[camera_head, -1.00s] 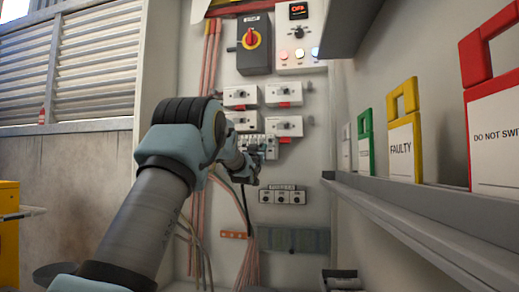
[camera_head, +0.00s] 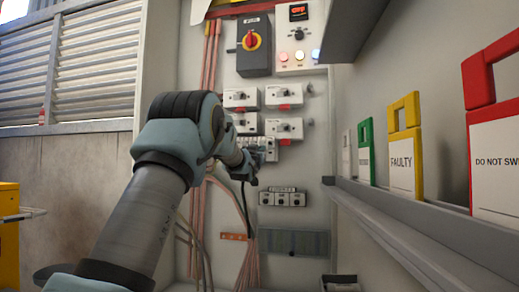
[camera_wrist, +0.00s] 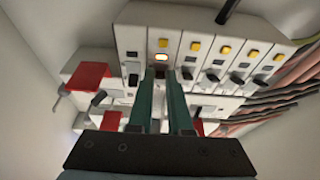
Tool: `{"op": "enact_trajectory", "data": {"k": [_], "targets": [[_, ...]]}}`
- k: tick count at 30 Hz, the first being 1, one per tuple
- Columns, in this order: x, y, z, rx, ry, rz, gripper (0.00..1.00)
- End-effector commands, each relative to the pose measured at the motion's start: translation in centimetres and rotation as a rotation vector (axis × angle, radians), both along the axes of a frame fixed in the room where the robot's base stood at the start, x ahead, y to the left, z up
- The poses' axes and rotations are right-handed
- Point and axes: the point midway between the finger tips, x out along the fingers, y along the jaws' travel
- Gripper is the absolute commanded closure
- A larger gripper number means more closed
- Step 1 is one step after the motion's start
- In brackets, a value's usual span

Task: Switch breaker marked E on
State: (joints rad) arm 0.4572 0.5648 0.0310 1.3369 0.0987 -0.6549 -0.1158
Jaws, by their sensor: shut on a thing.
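The breaker row (camera_head: 270,148) is a strip of narrow white modules on the wall panel, partly hidden behind my arm in the head view. In the wrist view, several modules with yellow buttons and black toggles fan across the top. The breaker in front of my gripper (camera_wrist: 162,50) has a small lit window. My gripper (camera_wrist: 160,76) has its two teal fingers close together at this breaker's lower part, shut on its toggle, which the fingers hide. A neighbouring black toggle (camera_wrist: 213,77) stands free to the right. No letter E is readable.
Rotary switch units (camera_head: 284,128) sit just above the row, and a red-handled isolator (camera_head: 253,42) is higher. Cables (camera_head: 247,205) hang below. A shelf (camera_head: 400,220) with upright tags, including a yellow FAULTY tag (camera_head: 404,150), runs along the right wall.

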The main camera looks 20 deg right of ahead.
Motion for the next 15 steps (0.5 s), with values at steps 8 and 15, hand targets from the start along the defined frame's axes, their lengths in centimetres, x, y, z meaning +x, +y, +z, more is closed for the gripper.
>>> {"op": "enact_trajectory", "data": {"k": [8, 15], "targets": [[-0.3, 0.1, 1.9, 0.092, 0.169, 0.000, 1.00], [-0.3, 0.2, 2.8, 0.174, 0.322, 0.001, 1.00]]}}
